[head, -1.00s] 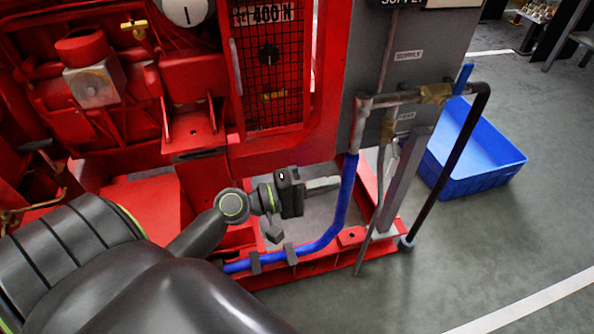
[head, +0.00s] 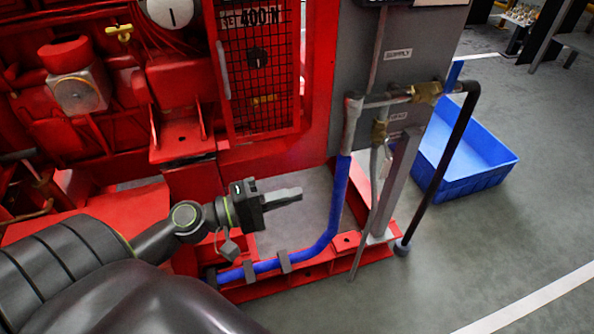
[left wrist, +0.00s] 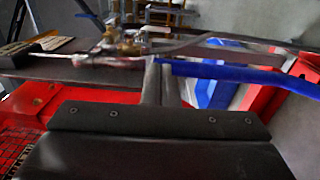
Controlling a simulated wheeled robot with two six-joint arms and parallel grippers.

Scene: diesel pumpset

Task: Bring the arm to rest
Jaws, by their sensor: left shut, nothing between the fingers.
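My left arm comes in from the lower left in the head view. Its gripper (head: 284,198) points right, in front of the red pumpset base. It is shut and empty. In the head view it shows left of the upright part of the blue pipe (head: 339,200) and above the pipe's lower run. The left wrist view shows the dark gripper body at the bottom and the fingers (left wrist: 158,82) together in the middle. The blue pipe also shows in that view (left wrist: 225,72). My right gripper is not in view.
The red pumpset (head: 110,95) with its mesh guard (head: 262,85) fills the left and middle. A grey panel (head: 430,45) and a brass-valved supply pipe (head: 425,93) stand right of it. A black hose (head: 452,145) hangs before a blue bin (head: 480,178). The floor at lower right is clear.

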